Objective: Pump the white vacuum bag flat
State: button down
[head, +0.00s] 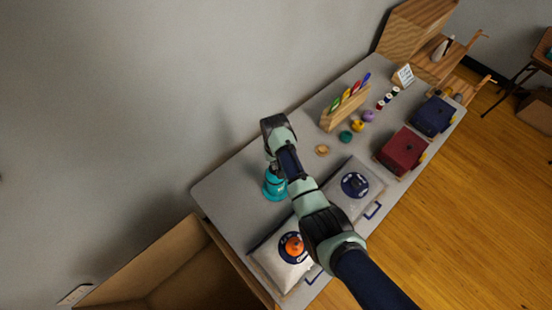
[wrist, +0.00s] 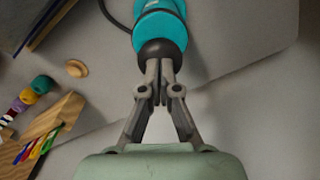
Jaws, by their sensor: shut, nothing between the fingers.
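The white vacuum bag (head: 268,262) lies at the near left end of the grey table, with an orange cap (head: 294,245) on its round navy label. It looks puffed, and my arm hides part of its right side. A teal pump (head: 275,188) stands farther back on the table. In the wrist view the pump (wrist: 160,28) has a black collar (wrist: 160,52) facing my gripper (wrist: 159,70). My gripper is shut and empty, its tips at or just over the collar; I cannot tell whether they touch.
A greyer bag (head: 373,185) with a dark cap lies to the right. Beyond it are a red box (head: 402,148), a navy box (head: 432,116) and a wooden holder (head: 333,120) with coloured tools. A small wooden disc (head: 322,150) lies nearby. A cardboard box (head: 150,262) stands left of the table.

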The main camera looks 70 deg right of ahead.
notch_tip(320, 180, down, 2)
jog(key=shift+f+b, duration=0.2)
jog(key=shift+b, duration=0.5)
notch_tip(320, 180, up, 12)
jog(key=p, duration=1.1)
jog(key=shift+p, duration=0.35)
notch_tip(320, 180, down, 12)
jog(key=b, duration=0.9)
jog(key=shift+b, duration=0.35)
notch_tip(320, 180, up, 12)
jog(key=p, duration=1.1)
jog(key=shift+p, duration=0.3)
